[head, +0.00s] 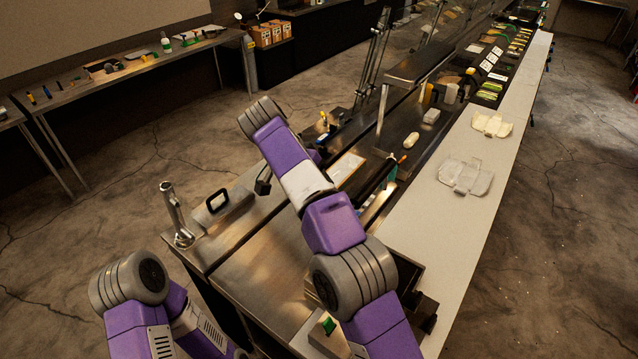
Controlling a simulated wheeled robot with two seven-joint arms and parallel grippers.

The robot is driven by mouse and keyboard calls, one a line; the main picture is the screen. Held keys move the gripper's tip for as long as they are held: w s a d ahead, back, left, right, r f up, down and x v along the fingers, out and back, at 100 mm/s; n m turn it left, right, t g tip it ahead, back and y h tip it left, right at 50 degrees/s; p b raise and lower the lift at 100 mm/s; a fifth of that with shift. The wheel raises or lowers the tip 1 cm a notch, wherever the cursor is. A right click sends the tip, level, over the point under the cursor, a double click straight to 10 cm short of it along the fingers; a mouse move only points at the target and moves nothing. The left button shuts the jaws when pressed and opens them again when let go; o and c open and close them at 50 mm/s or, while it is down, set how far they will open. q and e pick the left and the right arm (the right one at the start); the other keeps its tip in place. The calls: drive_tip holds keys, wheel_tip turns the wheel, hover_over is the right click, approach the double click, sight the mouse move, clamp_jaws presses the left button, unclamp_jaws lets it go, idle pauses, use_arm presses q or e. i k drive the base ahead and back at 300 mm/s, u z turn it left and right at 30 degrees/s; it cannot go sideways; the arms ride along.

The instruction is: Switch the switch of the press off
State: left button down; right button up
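A small green switch (328,325) sits on a light-coloured housing at the bottom centre of the head view, close beside my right arm. It looks like the press's switch, but the press body is largely hidden by my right arm or cut off by the frame. I cannot read the switch's position. My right arm runs from the bottom up over the steel counter and bends at the top. My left arm is folded at the bottom left. No fingers of either gripper can be made out.
A steel counter (270,268) lies under my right arm. A black-framed handle (217,202) and a steel post (174,214) stand at its left. A long white counter (425,215) with clear plastic bags (466,176) runs up the right. Open floor lies left.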

sight(329, 326)
drive_tip(key=k, duration=1)
